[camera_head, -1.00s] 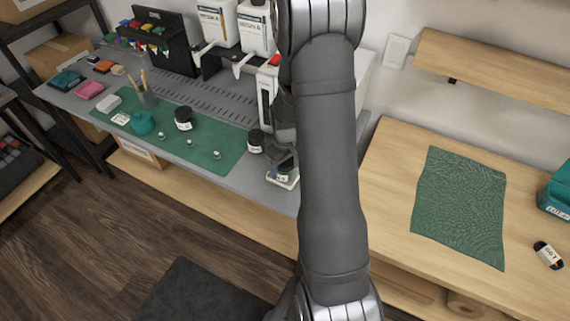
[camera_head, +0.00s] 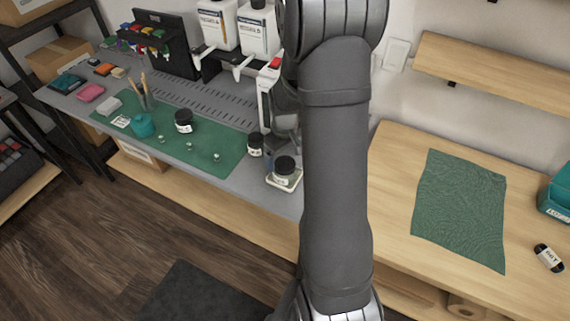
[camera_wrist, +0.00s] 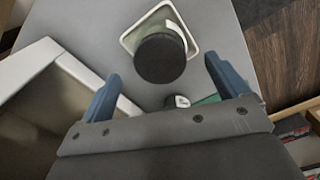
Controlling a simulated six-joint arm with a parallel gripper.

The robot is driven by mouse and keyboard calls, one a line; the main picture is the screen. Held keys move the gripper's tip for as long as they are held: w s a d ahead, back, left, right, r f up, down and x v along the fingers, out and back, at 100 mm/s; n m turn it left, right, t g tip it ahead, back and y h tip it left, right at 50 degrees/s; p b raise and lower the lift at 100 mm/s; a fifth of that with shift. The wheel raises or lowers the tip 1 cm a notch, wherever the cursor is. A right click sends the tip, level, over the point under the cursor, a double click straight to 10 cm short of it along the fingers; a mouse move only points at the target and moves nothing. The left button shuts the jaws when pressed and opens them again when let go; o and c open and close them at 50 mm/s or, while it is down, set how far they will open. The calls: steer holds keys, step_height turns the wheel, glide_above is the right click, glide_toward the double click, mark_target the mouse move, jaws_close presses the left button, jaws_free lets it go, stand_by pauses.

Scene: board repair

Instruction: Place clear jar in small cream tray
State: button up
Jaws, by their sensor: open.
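The clear jar (camera_head: 284,167) with a dark lid and pale label stands in the small cream tray (camera_head: 291,185) near the right end of the grey bench. In the wrist view the jar's dark lid (camera_wrist: 160,58) covers much of the tray (camera_wrist: 130,40), and the jar appears to stand inside the tray's rim. My gripper (camera_wrist: 160,78) is open, with its two blue fingers on either side of the lid and apart from it.
Another dark-lidded jar (camera_head: 255,144) stands close by to the left, at the edge of the green mat (camera_head: 225,150). White dispensers (camera_head: 258,32) stand behind.

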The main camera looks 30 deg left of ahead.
mark_target(285, 163)
step_height(285, 163, up, 6)
steer(key=shift+r, duration=0.15)
stand_by(0.4)
steer(key=shift+f, duration=4.95)
steer(key=shift+f, duration=0.1)
steer(key=shift+f, duration=1.15)
step_height(285, 163, up, 5)
steer(key=shift+f, duration=0.2)
steer(key=w+d+r, duration=0.1)
steer(key=d+r, duration=0.6)
steer(key=d, duration=0.5)
step_height(285, 163, up, 18)
steer(key=w+a+r+n, duration=0.1)
steer(key=w+a, duration=0.4)
steer(key=a, duration=0.3)
steer(key=shift+r, duration=0.35)
